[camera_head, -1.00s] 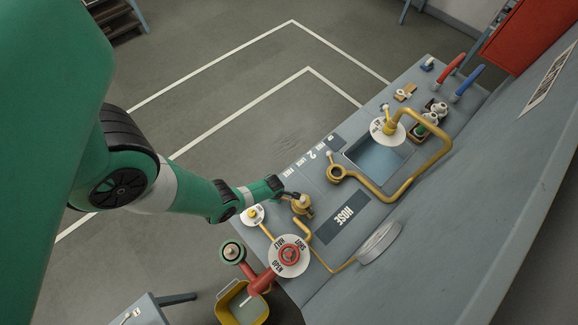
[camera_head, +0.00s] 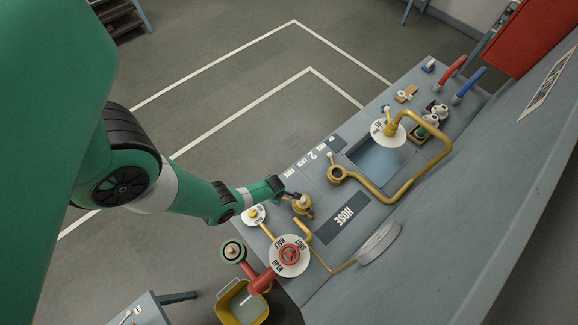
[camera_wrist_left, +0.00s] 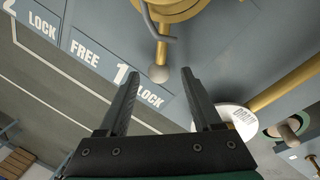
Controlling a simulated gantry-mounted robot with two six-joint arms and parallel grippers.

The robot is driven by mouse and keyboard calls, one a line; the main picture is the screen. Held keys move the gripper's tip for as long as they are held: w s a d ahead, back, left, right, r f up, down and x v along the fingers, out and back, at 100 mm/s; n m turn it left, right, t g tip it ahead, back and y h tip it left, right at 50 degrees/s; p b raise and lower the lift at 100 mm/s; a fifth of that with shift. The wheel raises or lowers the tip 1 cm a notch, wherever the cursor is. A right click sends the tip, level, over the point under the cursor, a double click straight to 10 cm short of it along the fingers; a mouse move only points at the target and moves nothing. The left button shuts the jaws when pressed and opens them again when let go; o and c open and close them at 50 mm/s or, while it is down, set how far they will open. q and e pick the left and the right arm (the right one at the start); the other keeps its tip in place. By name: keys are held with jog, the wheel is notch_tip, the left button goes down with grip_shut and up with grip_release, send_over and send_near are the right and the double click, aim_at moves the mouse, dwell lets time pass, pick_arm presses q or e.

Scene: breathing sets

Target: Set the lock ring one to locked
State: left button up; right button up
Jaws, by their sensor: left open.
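Lock ring one is a brass ring (camera_head: 303,205) on the bench, just beyond my left gripper (camera_head: 288,194) in the head view. My right gripper is not in view.
A second brass ring (camera_head: 336,173) with a ball-ended lever stands farther along the bench. A white DRAIN dial (camera_wrist_left: 235,120) is close to the right finger.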

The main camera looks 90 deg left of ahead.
pick_arm(q)
notch_tip(320, 180, up, 6)
jog(key=d+p, duration=0.1)
jog(key=p, duration=0.1)
jog(key=shift+s+r+p, duration=0.15)
jog(key=shift+p, duration=0.15)
jog(key=shift+d, duration=0.1)
